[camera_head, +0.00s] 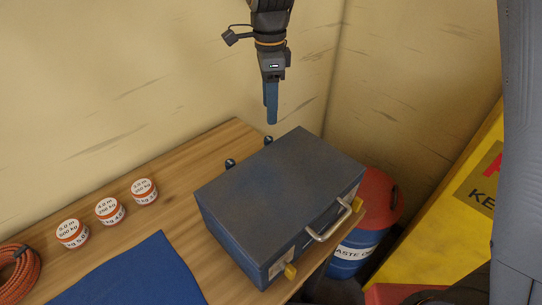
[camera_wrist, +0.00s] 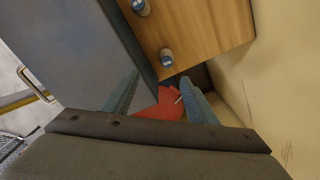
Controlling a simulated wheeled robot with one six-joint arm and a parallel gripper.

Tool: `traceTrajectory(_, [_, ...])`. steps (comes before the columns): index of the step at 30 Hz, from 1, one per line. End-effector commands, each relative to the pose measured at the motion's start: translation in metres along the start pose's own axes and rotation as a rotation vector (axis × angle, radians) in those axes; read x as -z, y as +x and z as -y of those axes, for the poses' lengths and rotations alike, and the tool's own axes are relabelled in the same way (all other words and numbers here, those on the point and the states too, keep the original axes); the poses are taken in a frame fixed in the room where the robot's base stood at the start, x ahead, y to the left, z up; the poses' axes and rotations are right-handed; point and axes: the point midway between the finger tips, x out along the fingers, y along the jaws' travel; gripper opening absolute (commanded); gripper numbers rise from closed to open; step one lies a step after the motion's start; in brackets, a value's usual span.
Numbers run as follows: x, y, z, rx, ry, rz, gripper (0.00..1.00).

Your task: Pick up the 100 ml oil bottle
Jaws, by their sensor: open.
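Two small dark-capped bottles stand on the wooden bench behind the toolbox: one (camera_head: 230,163) at its left back, the other (camera_head: 268,140) near its far corner. Both are mostly hidden there. The wrist view shows them from above, one at the top edge (camera_wrist: 141,7) and one nearer my fingers (camera_wrist: 166,57). Their labels are not readable, so I cannot tell which is the 100 ml oil bottle. My gripper (camera_head: 271,117) points down, empty, above the toolbox's far corner. In the wrist view its blue fingers (camera_wrist: 160,78) are spread, with the nearer bottle just beyond their tips.
The large grey-blue toolbox (camera_head: 281,188) covers the bench's right end. Several round white-and-orange tins (camera_head: 110,211), a blue mat (camera_head: 135,275) and an orange rope coil (camera_head: 20,272) lie left. A red-lidded blue drum (camera_head: 357,248) stands beyond the bench. Walls are close behind.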

Motion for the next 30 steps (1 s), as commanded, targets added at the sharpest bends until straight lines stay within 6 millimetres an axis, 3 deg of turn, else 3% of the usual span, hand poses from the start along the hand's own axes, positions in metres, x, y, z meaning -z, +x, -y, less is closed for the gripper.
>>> traceTrajectory(10, [0.004, 0.051, 0.014, 0.000, 0.002, 0.000, 0.53])
traceTrajectory(20, [0.005, 0.070, 0.017, -0.002, 0.002, -0.001, 0.53])
traceTrajectory(30, [0.002, 0.102, 0.016, -0.004, 0.001, -0.001, 0.53])
